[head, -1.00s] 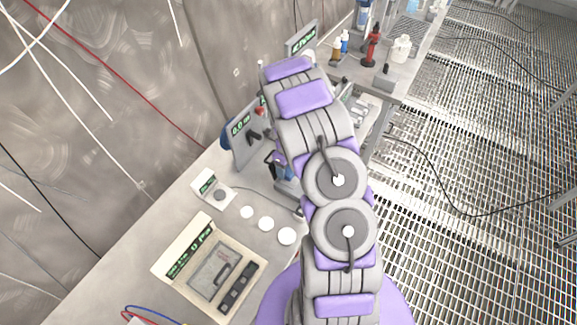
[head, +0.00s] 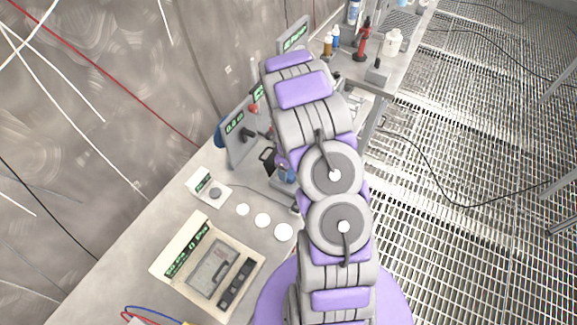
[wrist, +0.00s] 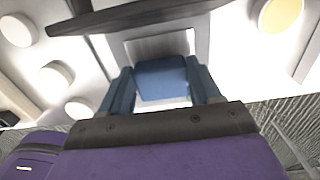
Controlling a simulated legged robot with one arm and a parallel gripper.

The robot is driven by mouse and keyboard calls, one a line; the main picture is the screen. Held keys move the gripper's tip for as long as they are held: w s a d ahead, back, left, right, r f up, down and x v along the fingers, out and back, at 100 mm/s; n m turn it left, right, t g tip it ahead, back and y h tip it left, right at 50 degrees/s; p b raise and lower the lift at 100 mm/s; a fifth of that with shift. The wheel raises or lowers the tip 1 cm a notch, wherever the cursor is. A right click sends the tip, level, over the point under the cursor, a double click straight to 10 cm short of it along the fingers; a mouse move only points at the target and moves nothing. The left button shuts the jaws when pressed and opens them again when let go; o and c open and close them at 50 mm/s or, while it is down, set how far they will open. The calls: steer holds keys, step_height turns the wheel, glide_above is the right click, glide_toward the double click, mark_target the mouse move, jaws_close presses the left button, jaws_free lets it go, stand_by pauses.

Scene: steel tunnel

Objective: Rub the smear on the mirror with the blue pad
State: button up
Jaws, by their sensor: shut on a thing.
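The blue pad (wrist: 162,80) sits between the two blue fingers of my gripper (wrist: 163,88) in the wrist view. The fingers are shut on it. Beyond the pad is a pale, bright square with a grey border (wrist: 120,48); it may be the mirror, but I cannot tell. No smear can be made out, and contact between pad and surface cannot be judged. In the head view my arm hides most of the gripper and whatever is in front of it.
In the wrist view a dark bar (wrist: 130,17) crosses above the pad, with a yellowish disc (wrist: 281,14) at right. In the head view the bench holds a meter box (head: 207,268), white discs (head: 263,220) and an upright panel (head: 238,132). Grated floor (head: 470,220) lies right.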

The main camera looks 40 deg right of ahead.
steer(key=shift+w+a+p, duration=0.25)
steer(key=shift+w+a, duration=0.1)
steer(key=shift+w, duration=0.55)
steer(key=shift+w+a+p, duration=0.25)
steer(key=shift+w+a, duration=0.05)
steer(key=shift+w, duration=0.55)
steer(key=shift+s+d, duration=0.25)
steer(key=shift+s, duration=0.45)
steer(key=shift+s+d, duration=0.2)
steer(key=shift+s, duration=0.5)
steer(key=shift+s+d, duration=0.3)
steer(key=shift+s, duration=0.15)
steer(key=shift+r, duration=0.1)
steer(key=shift+r+p, duration=1.3)
steer(key=shift+r, duration=1.6)
steer(key=shift+r, duration=0.1)
step_height(320, 180, up, 3)
steer(key=shift+f+p, duration=0.1)
steer(key=shift+p, duration=0.8)
